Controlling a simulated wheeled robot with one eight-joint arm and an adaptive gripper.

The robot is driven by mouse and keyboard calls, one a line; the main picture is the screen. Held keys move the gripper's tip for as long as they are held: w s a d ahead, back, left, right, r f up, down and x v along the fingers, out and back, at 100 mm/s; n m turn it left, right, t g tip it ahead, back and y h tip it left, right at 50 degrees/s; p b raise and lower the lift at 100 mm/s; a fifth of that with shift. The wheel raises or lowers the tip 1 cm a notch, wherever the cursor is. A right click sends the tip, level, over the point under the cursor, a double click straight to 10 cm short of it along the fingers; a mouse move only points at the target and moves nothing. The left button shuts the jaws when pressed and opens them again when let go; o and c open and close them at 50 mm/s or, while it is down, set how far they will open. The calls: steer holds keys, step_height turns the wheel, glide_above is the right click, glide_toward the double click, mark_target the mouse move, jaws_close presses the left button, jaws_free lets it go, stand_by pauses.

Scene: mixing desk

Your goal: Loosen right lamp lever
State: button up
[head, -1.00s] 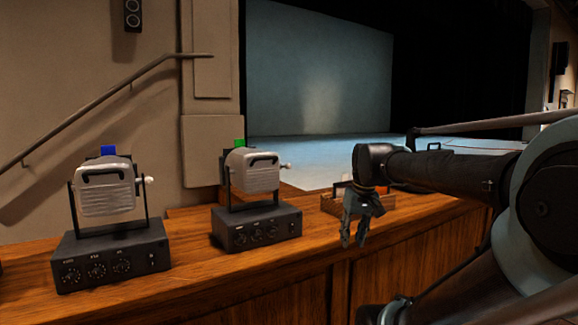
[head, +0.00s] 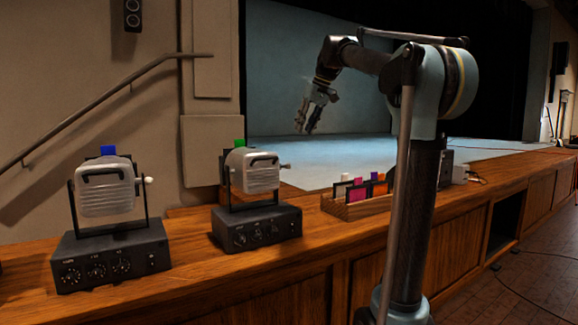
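Two grey lamps stand on the wooden desk, each hung in a dark yoke on a black box with knobs. The right lamp (head: 254,172) has a green tab on top. Its lever (head: 285,167) is a small pale piece sticking out at the right side of the yoke. The left lamp (head: 104,188) has a blue tab on top and a similar white lever (head: 149,180) at its right. My gripper (head: 306,128) is raised in the air to the right of and above the right lamp, clear of the lever. Its fingers are apart with nothing between them.
A wooden tray (head: 350,209) with several coloured cards stands on the desk (head: 200,268) right of the right lamp. A dark box (head: 446,168) stands behind my arm. The air between my gripper and the right lamp is free.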

glide_toward(285, 166)
steer(key=x, duration=0.3)
steer(key=w+x, duration=0.1)
steer(key=x, duration=0.1)
steer(key=w+x, duration=0.1)
steer(key=x, duration=0.2)
steer(key=shift+d+f, duration=0.2)
jaws_close()
